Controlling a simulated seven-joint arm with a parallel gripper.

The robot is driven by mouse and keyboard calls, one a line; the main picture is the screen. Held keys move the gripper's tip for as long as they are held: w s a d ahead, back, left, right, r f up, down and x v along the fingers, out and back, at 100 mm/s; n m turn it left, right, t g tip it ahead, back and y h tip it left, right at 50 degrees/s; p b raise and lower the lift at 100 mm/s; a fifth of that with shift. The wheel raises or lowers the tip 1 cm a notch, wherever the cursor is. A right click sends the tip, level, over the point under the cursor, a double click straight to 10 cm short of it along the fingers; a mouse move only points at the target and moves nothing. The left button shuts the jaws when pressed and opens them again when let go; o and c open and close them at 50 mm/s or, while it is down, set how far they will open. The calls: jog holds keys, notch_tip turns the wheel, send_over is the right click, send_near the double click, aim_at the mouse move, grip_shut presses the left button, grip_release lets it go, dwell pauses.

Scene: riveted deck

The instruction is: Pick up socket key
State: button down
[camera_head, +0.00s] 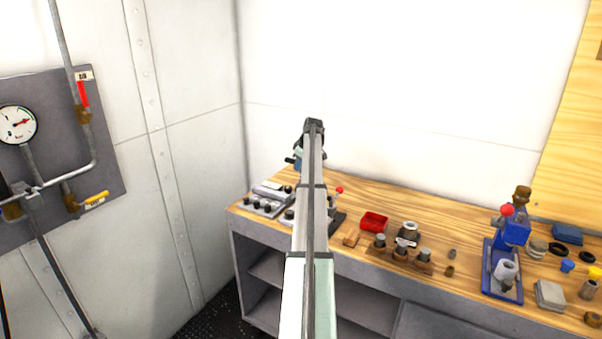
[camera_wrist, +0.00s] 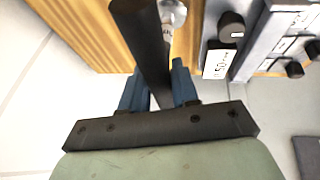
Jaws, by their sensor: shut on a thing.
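My gripper (camera_wrist: 157,85) has blue fingers, and in the wrist view they are closed on a long dark bar, which I take to be the socket key (camera_wrist: 146,40). In the head view my gripper (camera_head: 297,163) is above the far left end of the wooden bench, mostly hidden behind my arm. A small dark end beside it may be the key, but it is too small to tell.
The wooden bench (camera_head: 345,187) has grey knobbed boxes (camera_head: 262,202) at left, with a labelled one (camera_wrist: 262,45) close right of the key. A red tray (camera_head: 374,222), a wooden socket rack (camera_head: 403,253) and a blue press (camera_head: 502,275) stand further right. White walls rise behind.

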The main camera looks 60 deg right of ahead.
notch_tip(320, 180, up, 10)
dwell(0.7)
jog(key=c, duration=1.5)
grip_release()
jog(key=shift+w, duration=0.1)
grip_shut()
